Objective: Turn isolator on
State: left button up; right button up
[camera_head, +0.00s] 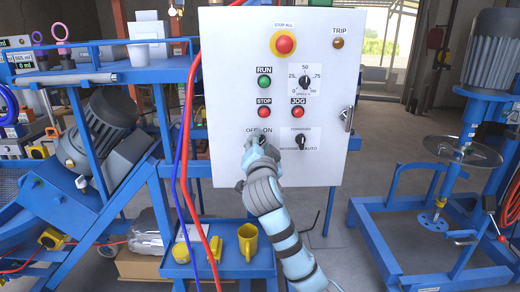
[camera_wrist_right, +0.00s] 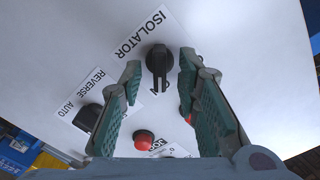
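The white control panel (camera_head: 225,95) faces me and carries the isolator. In the right wrist view the isolator is a black rotary knob (camera_wrist_right: 158,60) next to the ISOLATOR label (camera_wrist_right: 141,32), seen upside down. Its grip bar runs roughly up and down in that picture. My right gripper (camera_wrist_right: 162,68) is open, with one green-padded finger on each side of the knob; I cannot tell whether either touches it. My left gripper is not in view.
Other controls sit close by: the green RUN button (camera_head: 264,81), red STOP button (camera_head: 264,112), red JOG button (camera_head: 297,112), forward/reverse knob (camera_head: 301,146) and red STOP ALL button (camera_head: 284,43). Red and blue cables (camera_head: 184,130) hang along the panel's left side.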

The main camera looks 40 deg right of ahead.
jog(key=v, duration=1.1)
jog(key=shift+s+a, duration=0.25)
jog(key=shift+a, duration=0.05)
